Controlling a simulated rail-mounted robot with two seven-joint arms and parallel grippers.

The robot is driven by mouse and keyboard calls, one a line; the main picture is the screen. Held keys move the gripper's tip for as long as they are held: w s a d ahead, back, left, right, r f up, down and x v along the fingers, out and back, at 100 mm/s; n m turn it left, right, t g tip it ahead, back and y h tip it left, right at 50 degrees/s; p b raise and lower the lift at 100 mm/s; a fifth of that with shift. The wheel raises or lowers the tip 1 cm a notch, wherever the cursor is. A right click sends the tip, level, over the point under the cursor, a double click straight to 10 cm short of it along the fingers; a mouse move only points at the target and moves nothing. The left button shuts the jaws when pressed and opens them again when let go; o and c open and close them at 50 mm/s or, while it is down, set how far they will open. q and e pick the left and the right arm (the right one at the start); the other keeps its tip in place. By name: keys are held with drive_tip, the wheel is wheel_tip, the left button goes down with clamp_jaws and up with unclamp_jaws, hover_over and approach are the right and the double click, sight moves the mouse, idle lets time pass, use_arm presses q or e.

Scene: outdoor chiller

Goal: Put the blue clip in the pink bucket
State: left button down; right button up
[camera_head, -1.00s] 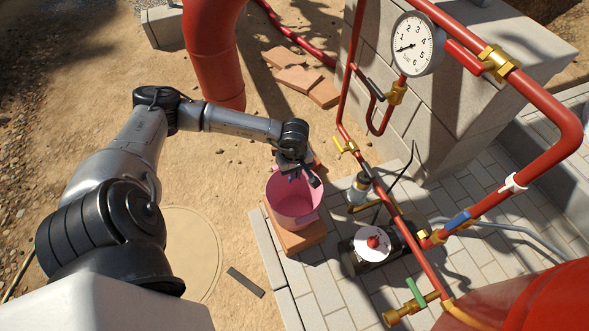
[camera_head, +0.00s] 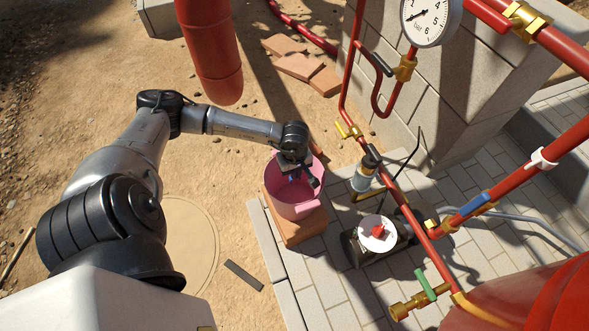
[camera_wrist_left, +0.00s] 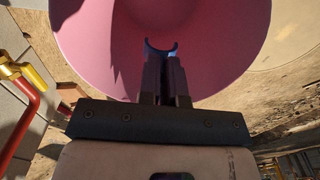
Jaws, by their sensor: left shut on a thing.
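The pink bucket (camera_head: 297,209) stands upright on brick-coloured blocks near the middle of the head view. Its pink inner wall (camera_wrist_left: 95,40) fills much of the left wrist view. My left gripper (camera_head: 299,180) reaches over the bucket's mouth from above, with its fingertips inside the rim outline. It is shut on the blue clip (camera_wrist_left: 160,50), a dark blue C-shaped piece whose open side faces away from the fingers. In the head view only a small bit of blue shows at the fingertips. My right gripper is not in view.
Red pipes (camera_head: 409,213) with brass fittings stand right of the bucket. One carries a blue piece (camera_head: 476,205) and a white clip (camera_head: 541,159). A pressure gauge (camera_head: 430,17) is above. A valve with a white disc (camera_head: 377,234) sits on the paving. Sandy ground left is mostly open.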

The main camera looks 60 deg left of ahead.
use_arm(q)
drive_tip(key=c, duration=1.2)
unclamp_jaws()
drive_tip(key=shift+r+p, duration=0.5)
drive_tip(key=shift+r, duration=0.1)
wheel_tip(320, 180, up, 6)
drive_tip(key=p, duration=0.4)
drive_tip(key=shift+f, duration=0.1)
